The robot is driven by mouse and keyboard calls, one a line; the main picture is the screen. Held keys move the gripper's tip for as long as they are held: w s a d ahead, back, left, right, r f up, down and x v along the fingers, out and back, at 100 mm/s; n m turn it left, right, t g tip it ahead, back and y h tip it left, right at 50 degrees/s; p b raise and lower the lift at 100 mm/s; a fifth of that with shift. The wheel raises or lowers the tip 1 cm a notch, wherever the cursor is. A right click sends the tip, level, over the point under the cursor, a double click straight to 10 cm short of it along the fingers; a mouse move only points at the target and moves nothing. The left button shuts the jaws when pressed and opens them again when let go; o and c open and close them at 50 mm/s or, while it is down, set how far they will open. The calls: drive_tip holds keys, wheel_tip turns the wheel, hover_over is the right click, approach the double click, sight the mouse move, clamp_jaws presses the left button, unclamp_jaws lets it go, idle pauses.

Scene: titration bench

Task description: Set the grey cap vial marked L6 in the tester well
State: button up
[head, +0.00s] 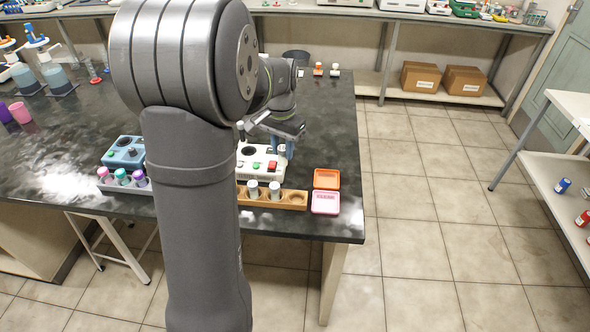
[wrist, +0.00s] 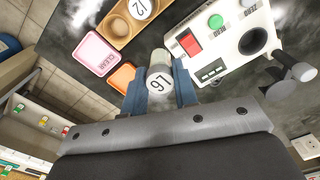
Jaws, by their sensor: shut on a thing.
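My gripper (wrist: 160,92) is shut on the vial (wrist: 160,80), its blue fingers on either side. The vial's top faces the wrist camera, and its label reads upside down as L6. In the head view my gripper (head: 283,150) holds the vial above the bench, close to the right end of the tester. The white tester (head: 262,163) has a dark round well (head: 249,150), which also shows in the wrist view (wrist: 253,41). The well looks empty. The vial is to the side of the well, beyond the red button.
A wooden rack (head: 243,198) in front of the tester holds grey-topped vials and has an empty hole at its right. An orange tray (head: 326,178) and a pink tray (head: 325,202) lie right of it. A grey rounded part (wrist: 290,75) stands beside the tester. A blue device (head: 124,153) stands left.

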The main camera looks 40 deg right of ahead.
drive_tip(key=shift+w+a+f+n, duration=0.4)
drive_tip(key=shift+w+f, duration=0.2)
drive_tip(key=shift+w, duration=1.95)
drive_tip(key=shift+w+a+f+n, duration=0.35)
drive_tip(key=shift+w+f, duration=0.2)
drive_tip(key=shift+w, duration=2)
drive_tip(key=shift+w+a+f+n, duration=0.3)
drive_tip(key=shift+w+f+n, duration=0.25)
drive_tip(key=shift+w, duration=2)
drive_tip(key=shift+f, duration=1.75)
drive_tip(key=o, duration=0.9)
drive_tip(key=shift+o, duration=0.4)
drive_tip(key=o, duration=0.3)
